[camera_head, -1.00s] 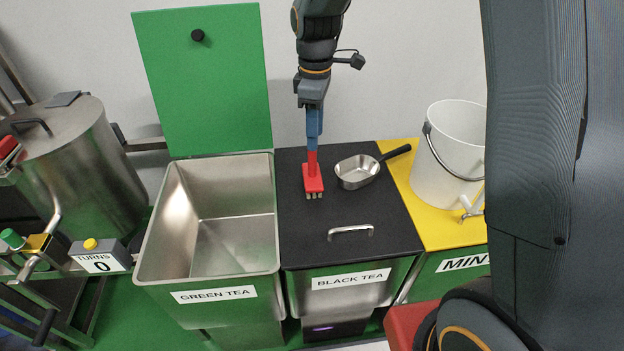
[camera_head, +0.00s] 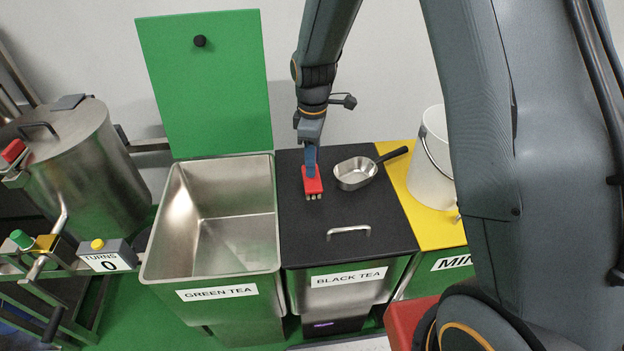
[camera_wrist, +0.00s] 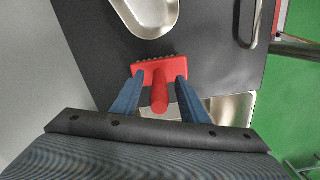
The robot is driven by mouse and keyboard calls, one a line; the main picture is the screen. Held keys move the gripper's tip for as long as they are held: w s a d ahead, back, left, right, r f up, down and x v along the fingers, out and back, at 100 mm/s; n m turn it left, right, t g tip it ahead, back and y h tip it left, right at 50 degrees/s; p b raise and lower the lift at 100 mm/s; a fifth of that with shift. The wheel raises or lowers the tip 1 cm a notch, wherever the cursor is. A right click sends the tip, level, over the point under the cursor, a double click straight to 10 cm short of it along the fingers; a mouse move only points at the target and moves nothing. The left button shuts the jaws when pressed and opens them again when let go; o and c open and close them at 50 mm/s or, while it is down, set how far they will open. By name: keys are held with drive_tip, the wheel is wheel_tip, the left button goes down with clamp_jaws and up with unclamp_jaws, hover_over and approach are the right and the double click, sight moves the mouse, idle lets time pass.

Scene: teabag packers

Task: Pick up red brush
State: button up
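The red brush (camera_head: 313,185) lies on the black lid (camera_head: 352,213) of the black tea bin, with its pale bristles towards the front. My gripper (camera_head: 311,160) is low over the brush's back end and hides its handle in the head view. In the wrist view, the red brush (camera_wrist: 160,82) has its handle pointing towards the camera between the two blue fingers of my gripper (camera_wrist: 159,82). The fingers are spread, with a gap on both sides of the handle. Nothing is gripped.
A metal scoop (camera_head: 355,174) with a black handle lies just right of the brush. The lid's handle (camera_head: 349,231) is in front. The green tea bin (camera_head: 160,235) stands open at left. A white bucket (camera_head: 430,165) stands on the yellow lid (camera_head: 437,233) at right.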

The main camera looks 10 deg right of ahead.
clamp_jaws()
wheel_tip(320, 180, up, 10)
drive_tip(key=b, duration=0.2)
drive_tip(key=shift+b, duration=0.3)
drive_tip(key=c, duration=0.7)
unclamp_jaws()
clamp_jaws()
drive_tip(key=shift+s, duration=0.1)
